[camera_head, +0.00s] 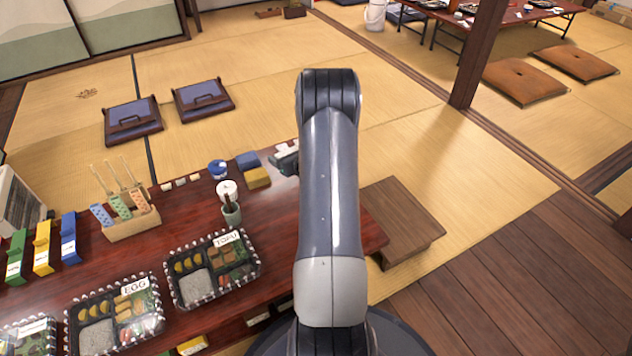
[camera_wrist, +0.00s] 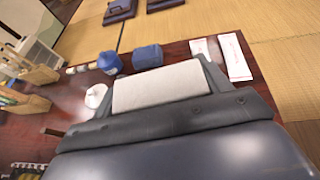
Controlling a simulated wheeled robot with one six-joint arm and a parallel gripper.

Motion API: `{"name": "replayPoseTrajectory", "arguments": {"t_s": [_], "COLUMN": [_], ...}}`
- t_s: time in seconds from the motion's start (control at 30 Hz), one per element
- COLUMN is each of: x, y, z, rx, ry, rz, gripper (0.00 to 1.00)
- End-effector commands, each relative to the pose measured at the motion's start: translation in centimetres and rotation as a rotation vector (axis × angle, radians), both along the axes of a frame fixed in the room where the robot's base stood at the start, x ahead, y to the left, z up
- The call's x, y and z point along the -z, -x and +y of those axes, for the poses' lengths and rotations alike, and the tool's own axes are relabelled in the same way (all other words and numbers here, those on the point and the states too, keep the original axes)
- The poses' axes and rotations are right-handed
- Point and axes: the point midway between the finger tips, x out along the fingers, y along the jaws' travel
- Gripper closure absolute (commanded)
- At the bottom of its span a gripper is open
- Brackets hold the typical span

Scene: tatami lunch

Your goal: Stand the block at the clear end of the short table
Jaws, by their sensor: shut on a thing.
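My gripper (camera_wrist: 157,95) is shut on a pale, whitish block (camera_wrist: 156,87), which lies between its two dark fingers in the wrist view. In the head view, my gripper (camera_head: 286,160) shows only partly beside my arm, and the block cannot be made out there. The gripper is over the dark red table (camera_head: 185,170), near its far edge. Whether the block touches the table cannot be told. The table's right end (camera_head: 372,238) shows past my arm; the part behind the arm is hidden. The table top also shows in the wrist view (camera_wrist: 262,82).
Bento trays (camera_head: 213,270) fill the front left. Two white packets (camera_wrist: 235,57) lie right. A low wooden platform (camera_head: 400,205) stands beyond.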

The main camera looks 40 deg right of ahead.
Motion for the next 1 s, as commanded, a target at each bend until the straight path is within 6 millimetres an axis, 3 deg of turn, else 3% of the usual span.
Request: {"name": "replayPoseTrajectory", "arguments": {"t_s": [0.03,0.1,0.3,0.6,0.83,1.0], "x": [0.5,1.3,3.0,8.4,10.1,12.6], "y": [1.0,2.2,4.0,4.2,4.1,4.1], "z": [-2.4,-4.7,-8.0,-8.2,-8.2,-8.2], "rx": [0.034,0.068,0.116,0.12,0.118,0.119], "ry": [-0.002,-0.002,-0.002,-0.003,-0.001,-0.002], "rz": [0.002,0.002,0.001,0.001,0.001,0.001], "gripper": [0.5,0.5,0.5,0.5,0.5,0.5]}}
